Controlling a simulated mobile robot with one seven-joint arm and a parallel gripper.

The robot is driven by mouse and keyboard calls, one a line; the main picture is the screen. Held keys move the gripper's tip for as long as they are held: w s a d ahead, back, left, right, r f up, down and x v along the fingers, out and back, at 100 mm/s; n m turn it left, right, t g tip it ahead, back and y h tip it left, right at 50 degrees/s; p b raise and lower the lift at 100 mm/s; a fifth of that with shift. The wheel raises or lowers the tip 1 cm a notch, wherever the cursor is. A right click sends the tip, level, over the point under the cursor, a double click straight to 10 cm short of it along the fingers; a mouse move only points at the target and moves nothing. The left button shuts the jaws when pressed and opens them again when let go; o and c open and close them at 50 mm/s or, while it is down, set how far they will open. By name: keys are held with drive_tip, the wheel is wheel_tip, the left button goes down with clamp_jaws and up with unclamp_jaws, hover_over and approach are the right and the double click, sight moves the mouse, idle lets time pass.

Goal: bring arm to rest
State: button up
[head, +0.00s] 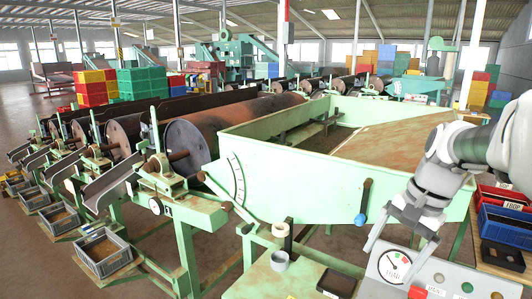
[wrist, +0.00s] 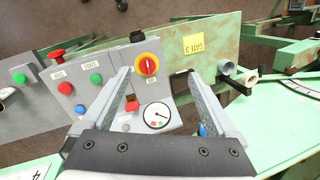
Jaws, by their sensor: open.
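My gripper (head: 398,245) hangs at the lower right of the head view, above a grey control panel (head: 450,272) with a round dial gauge (head: 394,265). In the wrist view, my gripper (wrist: 158,74) has its two fingers spread wide with nothing held between them. Below and between the fingers are the panel (wrist: 100,92), the gauge (wrist: 157,117) and a red and yellow rotary knob (wrist: 148,65). I cannot tell how high the fingertips are above the panel. My arm (head: 450,165) reaches in from the right edge.
A green hopper (head: 290,180) stands behind the panel, with a blue-ended lever (head: 362,215) on its front. Red (head: 500,197) and blue bins (head: 505,228) lie at the right. Rusty drums (head: 215,130) and grey crates (head: 103,250) fill the left.

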drive_tip(key=s+a+n+t+h, duration=0.2)
drive_tip(key=s+a+n+t, duration=0.2)
drive_tip(key=s+a+n, duration=0.5)
drive_tip(key=s+n, duration=0.1)
drive_tip(key=s, duration=0.3)
drive_tip(key=shift+a, duration=0.2)
